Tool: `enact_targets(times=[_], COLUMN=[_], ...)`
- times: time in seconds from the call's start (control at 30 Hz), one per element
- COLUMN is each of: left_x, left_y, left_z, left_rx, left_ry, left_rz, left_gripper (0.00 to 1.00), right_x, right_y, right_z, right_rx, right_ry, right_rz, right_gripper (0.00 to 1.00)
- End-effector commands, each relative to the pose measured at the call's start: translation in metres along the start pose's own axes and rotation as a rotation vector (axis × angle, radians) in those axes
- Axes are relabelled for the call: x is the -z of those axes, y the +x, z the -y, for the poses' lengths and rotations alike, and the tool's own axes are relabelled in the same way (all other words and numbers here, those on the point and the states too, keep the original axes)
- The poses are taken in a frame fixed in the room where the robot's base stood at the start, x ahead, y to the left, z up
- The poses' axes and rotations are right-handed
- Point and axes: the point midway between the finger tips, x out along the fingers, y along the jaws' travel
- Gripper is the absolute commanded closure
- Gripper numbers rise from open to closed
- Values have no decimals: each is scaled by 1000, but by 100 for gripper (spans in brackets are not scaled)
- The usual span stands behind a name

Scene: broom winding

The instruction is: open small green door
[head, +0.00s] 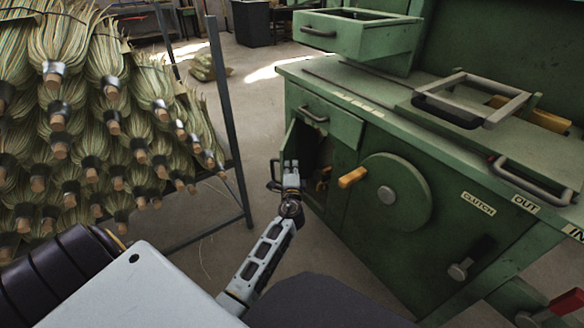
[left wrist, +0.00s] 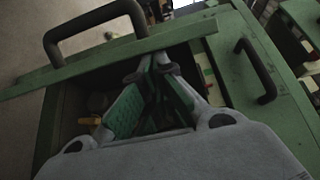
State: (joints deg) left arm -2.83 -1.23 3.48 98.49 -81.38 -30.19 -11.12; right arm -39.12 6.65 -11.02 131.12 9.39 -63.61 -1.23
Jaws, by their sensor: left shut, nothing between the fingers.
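The small green door (head: 289,139) at the left end of the green machine stands partly open, swung outward, with a dark compartment behind it. Its top edge and grey handle show in the left wrist view, the door (left wrist: 110,57) crossing the upper left and the handle (left wrist: 95,20) on its outer side. My left gripper (head: 291,168) is shut and empty. Its fingertips (left wrist: 160,64) are at the door's inner side, in the gap between door and cabinet; I cannot tell whether they touch the door. My right gripper is not in view.
A drawer with a handle (head: 314,117) is above the opening. A round green wheel with an orange knob (head: 352,177) is right of it. A rack of straw brooms (head: 70,150) with a metal post (head: 228,100) stands left.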

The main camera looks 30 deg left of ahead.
Motion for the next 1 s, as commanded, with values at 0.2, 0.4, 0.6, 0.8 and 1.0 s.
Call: enact_targets(times=[0.2,0.4,0.6,0.8,1.0], left_x=[-12,-30,-48,-65,-81], left_y=[1,4,8,13,19], left_z=[0,2,1,0,0], left_rx=[0,1,1,1,0], left_ry=[4,5,5,5,2], left_rz=[-44,-111,-189,-259,-259], left_gripper=[100,100,100,100,100], right_x=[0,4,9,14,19], right_y=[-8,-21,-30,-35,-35], right_z=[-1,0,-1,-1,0], right_rx=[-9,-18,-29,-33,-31], right_ry=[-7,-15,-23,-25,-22], right_rz=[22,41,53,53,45], right_gripper=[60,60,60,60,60])
